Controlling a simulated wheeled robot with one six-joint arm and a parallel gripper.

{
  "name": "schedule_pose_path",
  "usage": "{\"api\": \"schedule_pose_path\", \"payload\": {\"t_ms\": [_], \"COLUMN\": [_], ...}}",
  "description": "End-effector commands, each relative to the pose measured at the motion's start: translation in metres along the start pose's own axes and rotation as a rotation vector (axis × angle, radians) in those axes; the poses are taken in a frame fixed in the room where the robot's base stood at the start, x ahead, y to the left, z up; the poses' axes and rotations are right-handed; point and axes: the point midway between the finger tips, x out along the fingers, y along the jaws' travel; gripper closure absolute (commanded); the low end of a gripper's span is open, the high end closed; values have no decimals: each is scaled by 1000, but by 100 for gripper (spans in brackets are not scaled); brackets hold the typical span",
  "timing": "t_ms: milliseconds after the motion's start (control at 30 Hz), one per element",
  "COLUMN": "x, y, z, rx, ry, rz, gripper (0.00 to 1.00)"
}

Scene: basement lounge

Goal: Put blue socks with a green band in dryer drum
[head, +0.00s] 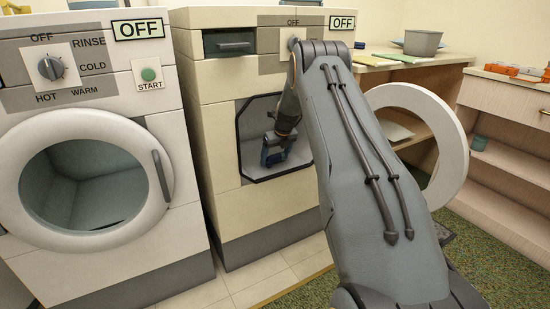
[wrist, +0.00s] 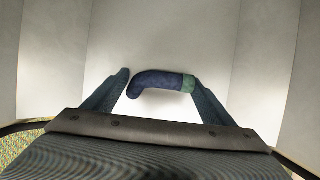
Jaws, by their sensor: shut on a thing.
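The dryer (head: 225,85) stands in the middle of the head view, with its round door (head: 458,150) swung open to the right. My gripper (head: 274,152) is at the dryer's drum opening (head: 252,120) and reaches into it. In the wrist view the blue socks with a green band (wrist: 160,80) form one small curved roll. The green band is at the right end. My gripper (wrist: 162,84) is shut on them, one finger at each end. Pale drum walls (wrist: 160,30) surround them. In the head view I cannot tell the socks from the bluish fingers.
A table with a grey bucket (head: 422,42) and flat folded items is behind the dryer door. A pink shelf unit (head: 510,140) stands at the right. Both machines' signs read OFF.

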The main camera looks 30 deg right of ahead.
Motion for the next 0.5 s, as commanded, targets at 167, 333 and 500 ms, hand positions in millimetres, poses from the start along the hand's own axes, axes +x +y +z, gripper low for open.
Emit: {"api": "schedule_pose_path", "payload": {"t_ms": [167, 333, 500], "x": [3, 3, 2], "y": [0, 0, 0], "z": [-1, -1, -1], "rx": [0, 0, 0], "ry": [0, 0, 0], "rz": [0, 0, 0], "gripper": [11, 4, 4]}}
